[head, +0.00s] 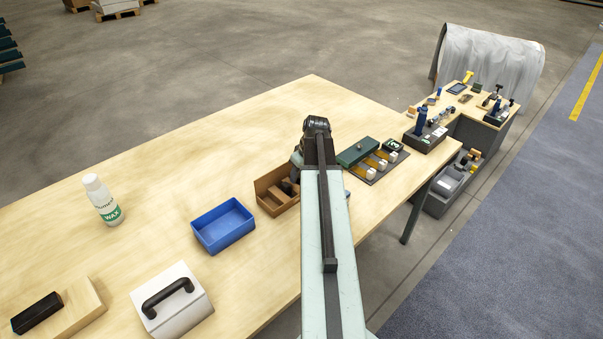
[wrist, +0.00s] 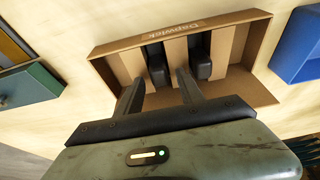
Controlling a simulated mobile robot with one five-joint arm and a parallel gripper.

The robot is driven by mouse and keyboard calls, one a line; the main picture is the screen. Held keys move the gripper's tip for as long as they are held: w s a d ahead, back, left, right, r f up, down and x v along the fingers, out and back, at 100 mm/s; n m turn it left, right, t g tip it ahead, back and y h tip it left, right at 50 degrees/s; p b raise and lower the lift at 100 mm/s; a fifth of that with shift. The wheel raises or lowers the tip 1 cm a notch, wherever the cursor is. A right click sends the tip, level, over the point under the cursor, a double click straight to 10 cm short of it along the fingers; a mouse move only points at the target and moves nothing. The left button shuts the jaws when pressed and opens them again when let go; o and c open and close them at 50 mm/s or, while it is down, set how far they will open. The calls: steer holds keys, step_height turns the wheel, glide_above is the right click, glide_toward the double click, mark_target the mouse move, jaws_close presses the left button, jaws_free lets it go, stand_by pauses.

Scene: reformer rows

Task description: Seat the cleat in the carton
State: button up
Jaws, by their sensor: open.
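The carton (wrist: 240,85) is an open brown cardboard box with upright tan dividers, in the upper middle of the wrist view. In the head view the carton (head: 268,203) stands just left of my arm. Two black rounded pieces are in its slots, a left one (wrist: 158,66) and a right one (wrist: 200,60). The left one looks like the cleat; I cannot tell how deep it sits. My gripper (wrist: 161,78) is open, with its fingers reaching into the carton on either side of the left black piece. I cannot tell whether they touch it.
A blue bin (head: 223,227) stands left of the carton. A wax bottle (head: 103,201) and a white box with a black handle (head: 173,302) are farther left. The table behind is clear.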

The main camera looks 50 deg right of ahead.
steer(key=p+v, duration=1.1)
steer(key=v, duration=0.1)
steer(key=shift+r, duration=0.1)
steer(key=w+a+g, duration=0.1)
steer(key=w+a, duration=0.3)
steer(key=a, duration=0.6)
steer(key=w+a, duration=0.3)
steer(key=a, duration=0.6)
steer(key=a+f+g, duration=0.1)
steer(key=a+g, duration=0.1)
steer(key=a, duration=2.4)
steer(key=shift+s+a+n, duration=0.25)
steer(key=shift+s+n, duration=0.1)
steer(key=shift+n, duration=0.05)
